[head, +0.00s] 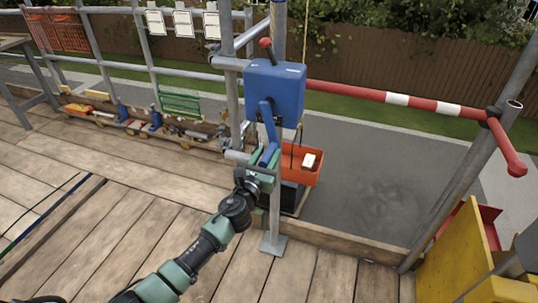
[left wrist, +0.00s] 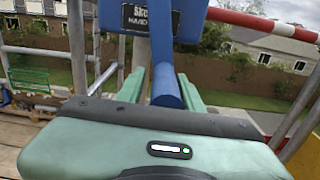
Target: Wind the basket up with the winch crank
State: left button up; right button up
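The blue winch (head: 275,88) is fixed to a grey scaffold pole, and its lower body shows at the top of the left wrist view (left wrist: 182,18). Its blue crank (head: 266,118) hangs down from the front. My left gripper (head: 268,158) is at the crank's lower end. The blue crank grip (left wrist: 166,88) lies between the two green fingers, which look closed on it. The orange basket (head: 313,178) is just behind the winch pole, with a pale block (head: 309,161) in it; its left part is hidden. My right gripper is out of view.
A red lever (head: 267,47) sticks up from the winch. A red and white bar (head: 390,98) runs to the right at rail height. A yellow box (head: 455,255) stands at the front right. Loose items line the deck edge at left. The middle planks are clear.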

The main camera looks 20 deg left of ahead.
pick_arm(q)
jog(key=shift+o, duration=0.6)
jog(key=shift+a, duration=0.1)
jog(key=shift+s, duration=0.15)
jog(key=s, duration=0.7)
jog(key=shift+s+a, duration=0.15)
jog(key=shift+s, duration=0.15)
jog(key=shift+f, duration=0.1)
jog(key=s, duration=0.9)
jog(key=shift+a, duration=0.15)
